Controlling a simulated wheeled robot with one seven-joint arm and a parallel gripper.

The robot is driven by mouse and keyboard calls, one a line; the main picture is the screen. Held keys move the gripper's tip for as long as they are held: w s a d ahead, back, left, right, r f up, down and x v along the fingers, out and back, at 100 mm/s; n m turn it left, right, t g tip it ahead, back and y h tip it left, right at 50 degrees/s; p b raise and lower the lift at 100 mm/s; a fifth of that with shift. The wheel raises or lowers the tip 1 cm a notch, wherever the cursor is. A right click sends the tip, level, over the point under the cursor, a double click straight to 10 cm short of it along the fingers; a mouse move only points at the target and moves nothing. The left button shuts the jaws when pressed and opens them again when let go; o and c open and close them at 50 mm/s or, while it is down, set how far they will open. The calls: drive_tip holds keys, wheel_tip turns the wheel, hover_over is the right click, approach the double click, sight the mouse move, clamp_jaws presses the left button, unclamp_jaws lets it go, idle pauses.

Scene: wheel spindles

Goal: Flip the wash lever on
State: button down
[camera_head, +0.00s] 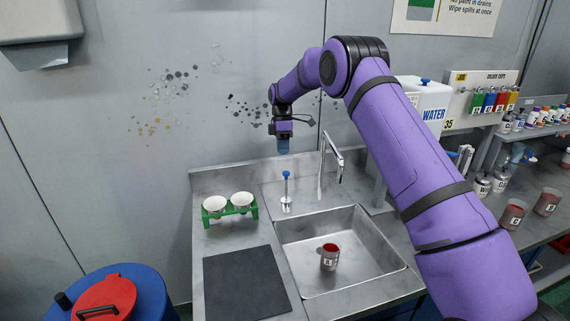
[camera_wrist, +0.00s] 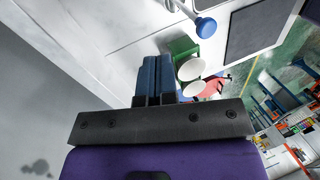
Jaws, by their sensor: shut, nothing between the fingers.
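The wash lever (camera_head: 286,190) stands upright on the sink's back ledge, a thin stem with a blue knob on top. Its blue knob also shows near the top of the wrist view (camera_wrist: 205,27). My gripper (camera_head: 283,149) points down above the lever, apart from it, with a clear gap to the knob. In the wrist view its two blue fingers (camera_wrist: 157,78) are pressed together with nothing between them. The chrome faucet (camera_head: 322,170) stands just right of the lever and arches over the sink.
The steel sink (camera_head: 390,268) holds a cup (camera_head: 329,260) with red contents. A green rack (camera_head: 230,212) with two white cups stands left of the lever, behind a dark mat (camera_head: 244,283). A white water container (camera_head: 428,103) stands at the right. The wall is close behind.

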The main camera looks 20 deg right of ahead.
sight(286, 186)
drive_tip(key=s+f, duration=0.2)
drive_tip(key=s, duration=0.1)
drive_tip(key=s+f, duration=0.1)
drive_tip(key=shift+s+a+f, duration=0.2)
drive_tip(key=shift+s+a, duration=0.1)
drive_tip(key=shift+s, duration=0.05)
idle(0.3)
